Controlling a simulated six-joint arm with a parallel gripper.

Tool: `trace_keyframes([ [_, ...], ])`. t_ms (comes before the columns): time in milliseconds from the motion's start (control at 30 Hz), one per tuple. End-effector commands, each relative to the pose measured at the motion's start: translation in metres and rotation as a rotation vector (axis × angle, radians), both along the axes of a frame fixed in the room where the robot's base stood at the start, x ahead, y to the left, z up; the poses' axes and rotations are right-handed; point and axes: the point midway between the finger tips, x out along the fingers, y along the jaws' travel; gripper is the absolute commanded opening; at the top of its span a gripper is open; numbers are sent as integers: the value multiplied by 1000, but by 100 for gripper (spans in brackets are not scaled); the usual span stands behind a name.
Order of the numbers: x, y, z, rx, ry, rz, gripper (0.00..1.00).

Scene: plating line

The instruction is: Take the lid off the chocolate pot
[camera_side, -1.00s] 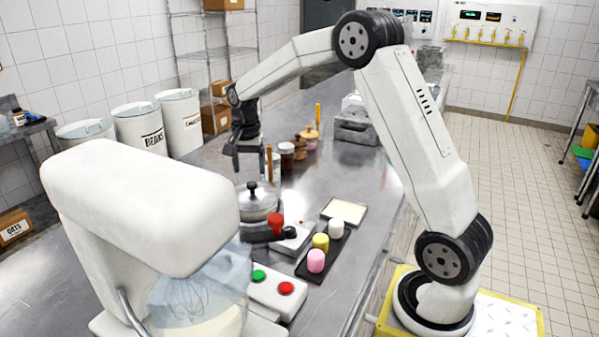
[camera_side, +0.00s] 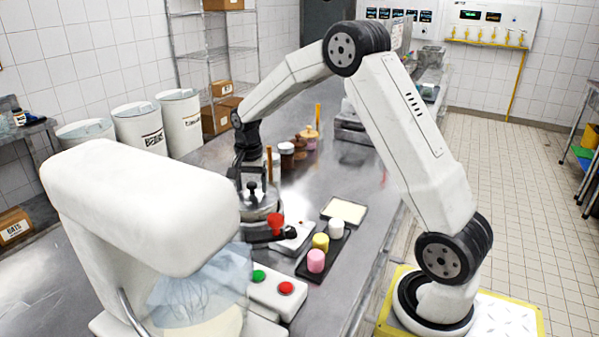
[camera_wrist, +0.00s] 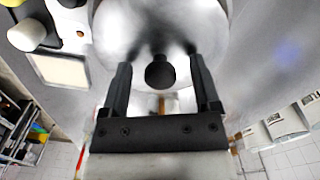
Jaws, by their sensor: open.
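The chocolate pot (camera_side: 262,213) stands on the steel counter behind the mixer, with its metal lid (camera_side: 262,200) on top. The lid's black knob (camera_side: 252,187) sticks up from the middle. In the wrist view the shiny lid (camera_wrist: 130,40) fills the upper middle, and its round black knob (camera_wrist: 160,75) lies between my fingers. My gripper (camera_wrist: 158,72) is open, one finger on each side of the knob, with a gap showing on both sides. In the side view my gripper (camera_side: 249,180) is low over the pot, partly hidden against it.
A black tray with pink (camera_side: 316,261), yellow (camera_side: 320,242) and white (camera_side: 337,228) pieces lies right of the pot. A cream-coloured slab (camera_side: 344,209) is behind it. Small jars (camera_side: 287,155) stand farther back. The white mixer (camera_side: 140,205) is in front.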

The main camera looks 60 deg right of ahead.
Motion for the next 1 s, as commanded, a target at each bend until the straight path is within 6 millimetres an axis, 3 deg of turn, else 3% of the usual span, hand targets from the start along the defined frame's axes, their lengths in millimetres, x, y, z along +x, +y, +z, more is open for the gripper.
trace_keyframes([
  [333, 0, 0, 1, 0, -1, 0, 76],
  [500, 0, 0, 1, 0, -1, 0, 22],
  [567, 0, 0, 1, 0, -1, 0, 3],
  [600, 0, 0, 1, -1, -1, 0, 0],
  [1000, 1, 0, 4, -1, -3, 0, 0],
])
